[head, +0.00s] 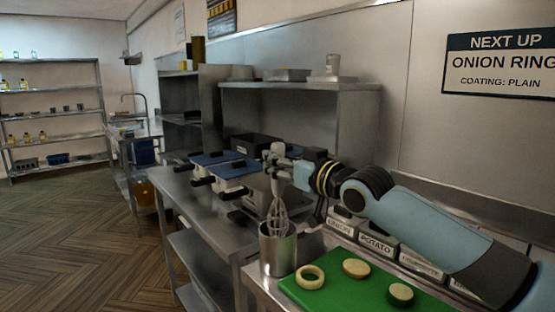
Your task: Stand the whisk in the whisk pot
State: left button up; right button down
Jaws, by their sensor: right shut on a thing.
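The whisk (277,216) hangs upright, wires down, with its pale handle at the top. My right gripper (279,172) is shut on the whisk's handle. The whisk pot (277,252), a steel cylinder, stands at the left end of the near counter by the green board. The whisk's wires are over the pot, and their lower tips look to be at or just inside its rim. I cannot tell how deep they reach. My left gripper is not in view.
A green board (340,294) holds an onion ring (310,277) and two slices right of the pot. Labelled bins (375,240) line the wall behind. Fryers with blue-topped baskets (228,172) stand beyond. Open floor (75,230) lies to the left.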

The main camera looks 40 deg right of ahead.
aim_at(282, 189)
jog(key=shift+f+b, duration=2.15)
jog(key=shift+f, duration=0.8)
jog(key=c, duration=1.1)
grip_release()
jog(key=shift+s, duration=0.1)
jog(key=s, duration=0.7)
jog(key=shift+s+d, duration=0.15)
jog(key=shift+d, duration=0.2)
